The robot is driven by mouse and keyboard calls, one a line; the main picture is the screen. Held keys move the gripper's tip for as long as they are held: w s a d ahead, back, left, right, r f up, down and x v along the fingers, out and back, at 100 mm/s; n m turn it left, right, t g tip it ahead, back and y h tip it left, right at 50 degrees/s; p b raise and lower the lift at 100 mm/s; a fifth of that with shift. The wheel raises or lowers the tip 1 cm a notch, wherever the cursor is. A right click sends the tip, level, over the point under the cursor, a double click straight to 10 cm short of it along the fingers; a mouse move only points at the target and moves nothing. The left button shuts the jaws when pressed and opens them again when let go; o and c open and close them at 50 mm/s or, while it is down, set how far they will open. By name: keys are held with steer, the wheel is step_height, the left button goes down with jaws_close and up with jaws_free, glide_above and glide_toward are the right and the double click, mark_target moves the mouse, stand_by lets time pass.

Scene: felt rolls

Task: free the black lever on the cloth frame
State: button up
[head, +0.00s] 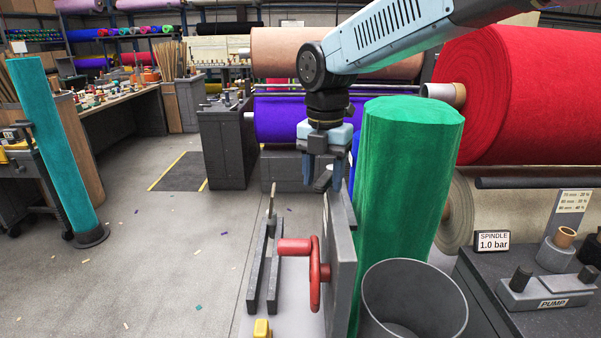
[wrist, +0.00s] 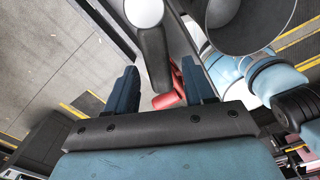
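The cloth frame (head: 340,240) is a grey upright plate with a red handwheel (head: 314,272) on its left side. A small dark piece (head: 323,181) at its top edge looks like the black lever. My gripper (head: 322,184) points down right over it, and the fingertips partly hide it. In the wrist view my gripper (wrist: 163,85) is open, its two blue fingers well apart. A dark bar (wrist: 154,58) with a pale round end shows between and beyond them, with the red wheel (wrist: 168,98) behind. I cannot tell whether the fingers touch the lever.
A tall green felt roll (head: 408,180) stands close right of my gripper. A grey bin (head: 415,298) is in front of it. Two dark rails (head: 257,265) lie left of the wheel. A pump bench (head: 535,310) is at right. The floor at left is open.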

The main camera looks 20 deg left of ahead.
mark_target(324, 179)
steer(key=shift+r, duration=0.1)
step_height(324, 179, up, 14)
steer(key=shift+f, duration=0.25)
stand_by(0.5)
steer(key=s+d+f+m+t, duration=0.1)
steer(key=d+f+m+t, duration=0.1)
steer(key=d+m, duration=0.8)
steer(key=s+d+f+m+t, duration=0.1)
steer(key=d+f+m, duration=0.1)
steer(key=d+m, duration=0.9)
steer(key=s+d+f+m+t, duration=0.1)
steer(key=s+d+f+m, duration=0.2)
steer(key=d+m, duration=0.4)
steer(key=s+d+f+m+t, duration=0.1)
steer(key=s+d+f+m, duration=0.3)
steer(key=d, duration=0.6)
steer(key=s+m, duration=0.1)
steer(key=m, duration=0.1)
steer(key=shift+s+f+m+t, duration=0.15)
steer(key=shift+s+m+t, duration=0.15)
steer(key=shift+m, duration=0.1)
